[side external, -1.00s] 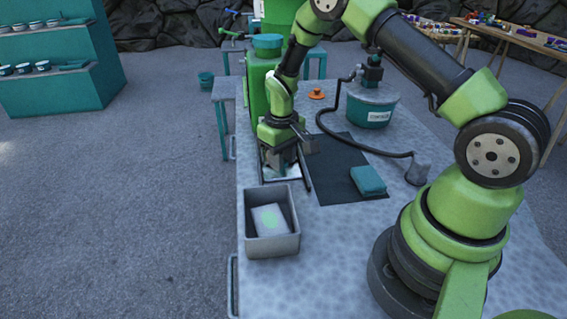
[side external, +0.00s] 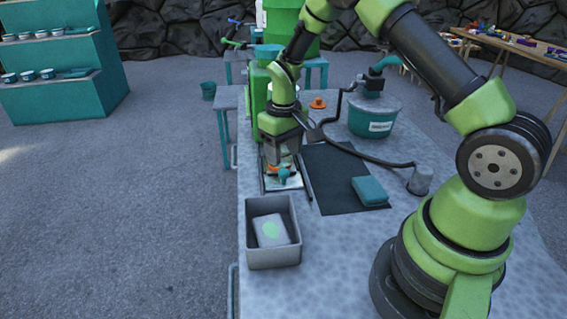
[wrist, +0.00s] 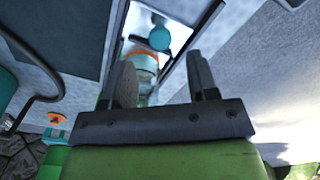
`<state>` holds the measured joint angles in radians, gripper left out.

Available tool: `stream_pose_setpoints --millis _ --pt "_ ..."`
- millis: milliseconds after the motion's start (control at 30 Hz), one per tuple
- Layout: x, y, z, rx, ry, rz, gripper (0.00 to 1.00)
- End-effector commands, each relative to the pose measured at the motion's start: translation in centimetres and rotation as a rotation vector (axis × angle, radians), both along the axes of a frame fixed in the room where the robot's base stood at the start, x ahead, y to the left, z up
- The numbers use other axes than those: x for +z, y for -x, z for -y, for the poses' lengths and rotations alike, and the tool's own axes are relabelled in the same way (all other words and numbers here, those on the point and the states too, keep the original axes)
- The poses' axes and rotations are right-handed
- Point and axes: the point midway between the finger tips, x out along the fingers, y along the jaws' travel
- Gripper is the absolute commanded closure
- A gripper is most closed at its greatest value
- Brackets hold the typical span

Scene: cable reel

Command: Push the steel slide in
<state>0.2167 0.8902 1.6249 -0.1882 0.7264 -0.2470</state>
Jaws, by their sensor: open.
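The steel slide (side external: 291,183) is a bright flat plate between dark rails on the table, at the foot of the green machine (side external: 257,85). It also shows in the wrist view (wrist: 180,30) as a pale strip. A teal knob (wrist: 160,38) and a pale piece with an orange band (wrist: 146,58) stand over it. My gripper (side external: 281,160) is just above and behind them, pointing down. In the wrist view my gripper's (wrist: 163,78) two fingers are apart, with the banded piece seen between and beyond them. I cannot tell whether they touch it.
A grey bin (side external: 272,255) holding a pale block with a green spot stands in front of the rails. A dark mat (side external: 330,180) with a teal block (side external: 369,191) lies to the right. A teal pot (side external: 374,115) and its black hose are behind.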

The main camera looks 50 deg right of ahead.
Motion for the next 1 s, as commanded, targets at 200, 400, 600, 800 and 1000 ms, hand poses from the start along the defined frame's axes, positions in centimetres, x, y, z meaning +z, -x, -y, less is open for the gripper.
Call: stream_pose_setpoints --millis 200,400,600,800,1000 --pt "4.0 -0.1 0.0 0.001 0.001 0.004 0.46" --pt "5.4 0.0 0.0 0.001 0.0 0.001 0.46" --pt "5.4 0.0 0.0 0.001 0.0 0.0 0.46" --pt "5.4 0.1 -0.1 -0.106 0.0 -0.001 0.46" --pt "5.4 0.3 -0.2 -0.466 -0.001 -0.001 0.46"
